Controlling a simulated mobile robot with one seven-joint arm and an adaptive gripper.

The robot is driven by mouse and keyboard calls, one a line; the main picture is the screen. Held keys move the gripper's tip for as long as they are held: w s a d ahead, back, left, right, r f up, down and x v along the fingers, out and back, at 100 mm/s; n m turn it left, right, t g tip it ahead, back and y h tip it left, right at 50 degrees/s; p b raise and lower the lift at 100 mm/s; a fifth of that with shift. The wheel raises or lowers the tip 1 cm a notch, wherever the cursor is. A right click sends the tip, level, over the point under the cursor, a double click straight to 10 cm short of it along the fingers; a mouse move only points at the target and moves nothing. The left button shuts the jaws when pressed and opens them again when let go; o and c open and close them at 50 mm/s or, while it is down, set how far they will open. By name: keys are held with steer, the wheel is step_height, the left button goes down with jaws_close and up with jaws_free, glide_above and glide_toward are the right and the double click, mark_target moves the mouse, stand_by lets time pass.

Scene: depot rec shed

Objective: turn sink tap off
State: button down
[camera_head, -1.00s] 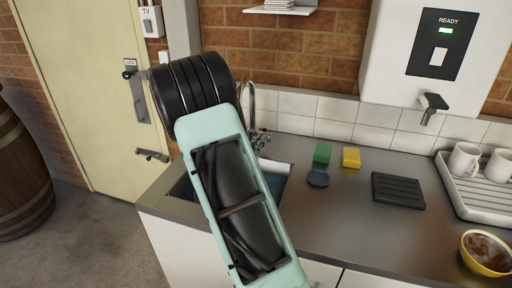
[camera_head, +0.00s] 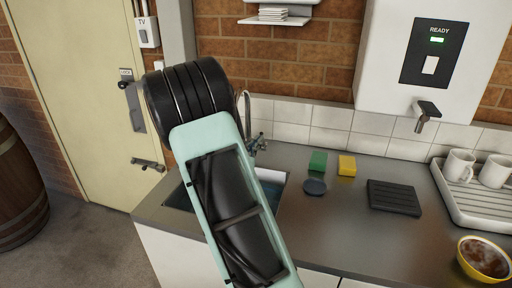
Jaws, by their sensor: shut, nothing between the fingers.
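The sink tap (camera_head: 247,112) has a tall curved metal spout at the back of the sink, against the white tiles. Its handle (camera_head: 258,142) shows just right of my arm. The sink basin (camera_head: 271,177) is sunk in the grey metal counter, and my arm covers most of it. I cannot tell whether water is running. My arm reaches up over the sink, and its black end hides my gripper and the left side of the tap.
Right of the sink on the counter (camera_head: 330,225) are a green sponge (camera_head: 317,162), a yellow sponge (camera_head: 347,166), a dark round disc (camera_head: 314,187) and a black ridged mat (camera_head: 394,197). A drying tray (camera_head: 447,190) with mugs, a yellow bowl (camera_head: 467,262) and a wall boiler (camera_head: 385,75) stand further right.

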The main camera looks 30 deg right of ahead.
steer(key=shift+w+d+r, duration=0.55)
steer(key=shift+d+r, duration=0.05)
steer(key=shift+r, duration=0.15)
steer(key=shift+w+d+r, duration=0.5)
steer(key=shift+d+r, duration=0.1)
steer(key=shift+r, duration=0.1)
